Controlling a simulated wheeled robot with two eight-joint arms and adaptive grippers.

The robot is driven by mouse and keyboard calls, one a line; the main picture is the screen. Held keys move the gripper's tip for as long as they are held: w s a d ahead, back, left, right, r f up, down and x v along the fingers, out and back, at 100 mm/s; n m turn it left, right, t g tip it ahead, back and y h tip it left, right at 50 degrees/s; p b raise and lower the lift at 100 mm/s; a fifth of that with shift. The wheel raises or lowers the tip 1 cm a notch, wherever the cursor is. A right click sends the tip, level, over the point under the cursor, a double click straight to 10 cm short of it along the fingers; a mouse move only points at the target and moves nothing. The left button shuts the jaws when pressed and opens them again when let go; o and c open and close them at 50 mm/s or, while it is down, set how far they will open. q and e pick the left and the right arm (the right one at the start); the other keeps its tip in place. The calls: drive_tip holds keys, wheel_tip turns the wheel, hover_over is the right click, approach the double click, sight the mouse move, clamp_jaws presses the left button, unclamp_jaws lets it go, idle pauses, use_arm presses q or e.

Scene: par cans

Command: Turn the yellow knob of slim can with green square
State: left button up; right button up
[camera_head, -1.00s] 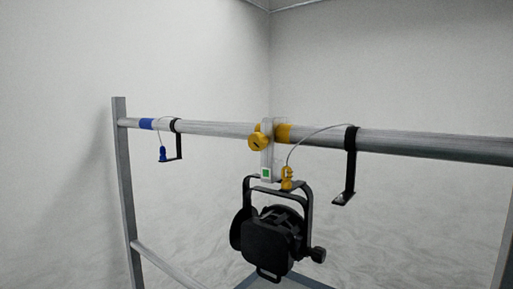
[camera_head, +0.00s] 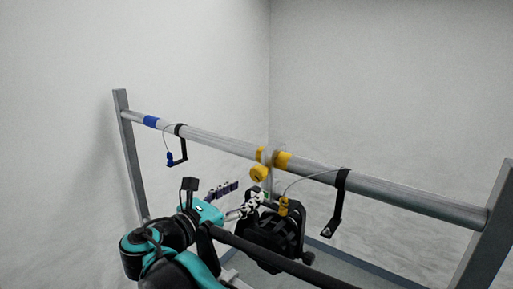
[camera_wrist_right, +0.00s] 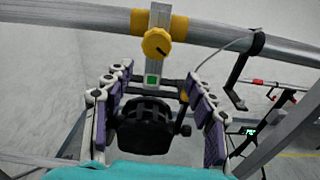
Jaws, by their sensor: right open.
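The slim black can (camera_head: 272,235) hangs under the horizontal pipe from a clamp bracket. It also shows in the right wrist view (camera_wrist_right: 144,130), low between my fingers. Its green square (camera_wrist_right: 152,80) is on the bracket, below the round yellow knob (camera_wrist_right: 157,43). In the head view the knob (camera_head: 258,174) sits at the pipe's lower front side. My right gripper (camera_head: 241,195) comes up from below, left of the can. In the wrist view its purple-padded fingers (camera_wrist_right: 157,75) are spread wide on either side of the bracket, with the knob beyond and above the tips, untouched. My left gripper is not in view.
The grey pipe (camera_head: 405,196) carries a yellow band, a blue band (camera_head: 151,121) and two black hooks, left (camera_head: 180,147) and right (camera_head: 336,207). A post (camera_head: 130,150) stands left.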

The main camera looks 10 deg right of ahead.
sight(255, 176)
drive_tip(key=shift+n+t, duration=0.3)
drive_tip(key=w+d, duration=0.1)
drive_tip(key=w+d+r+p, duration=0.1)
drive_tip(key=w+d, duration=0.1)
drive_tip(key=w+d+r, duration=0.1)
drive_tip(key=w+d, duration=0.1)
drive_tip(key=shift+w, duration=0.1)
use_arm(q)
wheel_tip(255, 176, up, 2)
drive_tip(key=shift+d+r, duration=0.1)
use_arm(e)
drive_tip(key=shift+c, duration=0.2)
drive_tip(key=c, duration=1.1)
